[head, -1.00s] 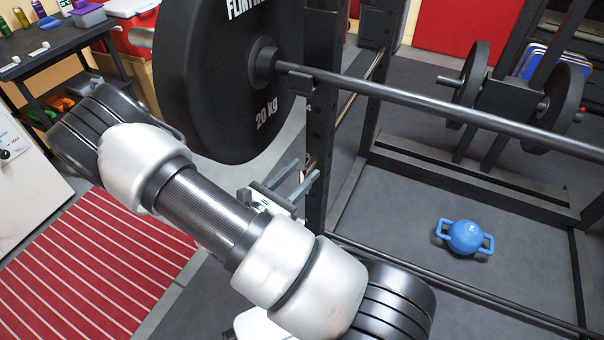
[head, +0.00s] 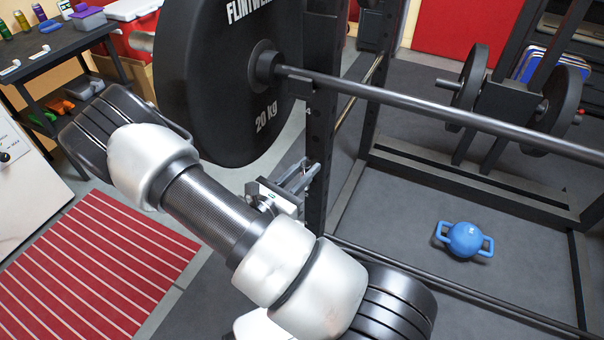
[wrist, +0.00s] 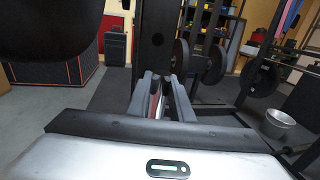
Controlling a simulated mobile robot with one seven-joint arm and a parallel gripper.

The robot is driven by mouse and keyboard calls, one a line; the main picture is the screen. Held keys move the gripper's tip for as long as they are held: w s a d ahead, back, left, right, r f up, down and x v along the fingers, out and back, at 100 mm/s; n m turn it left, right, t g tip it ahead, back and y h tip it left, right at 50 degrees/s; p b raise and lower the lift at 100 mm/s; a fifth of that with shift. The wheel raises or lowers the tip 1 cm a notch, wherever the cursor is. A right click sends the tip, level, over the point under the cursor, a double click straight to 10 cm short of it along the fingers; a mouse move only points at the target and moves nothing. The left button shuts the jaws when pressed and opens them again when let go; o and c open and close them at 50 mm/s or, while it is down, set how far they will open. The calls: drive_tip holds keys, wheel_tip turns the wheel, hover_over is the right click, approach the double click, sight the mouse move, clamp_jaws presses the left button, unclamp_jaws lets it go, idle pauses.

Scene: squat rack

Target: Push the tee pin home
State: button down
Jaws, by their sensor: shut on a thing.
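My gripper (head: 304,180) is shut beside the black rack upright (head: 320,130), its fingertips at or very near the upright's near side. In the wrist view the two grey fingers (wrist: 161,84) point at the upright (wrist: 155,40), which has a round hole above them. A narrow reddish and pale strip shows between the fingers; I take it as part of the tee pin (wrist: 155,102). Most of the pin is hidden by the fingers, so I cannot tell how deep it sits in the upright.
A large 20 kg plate (head: 215,90) hangs on the barbell (head: 420,105) just above my gripper. It also looms at the upper left in the wrist view (wrist: 50,25). A blue kettlebell (head: 465,239) sits on the floor inside the rack. A red striped mat (head: 95,270) lies left.

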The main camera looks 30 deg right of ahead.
drive_tip(key=shift+w+d, duration=0.25)
drive_tip(key=shift+d, duration=0.1)
drive_tip(key=c, duration=1.6)
unclamp_jaws()
drive_tip(key=shift+w, duration=0.1)
drive_tip(key=shift+o, duration=0.2)
drive_tip(key=shift+a, duration=0.1)
drive_tip(key=p+v, duration=0.2)
drive_tip(key=v, duration=1.5)
drive_tip(key=shift+a, duration=0.1)
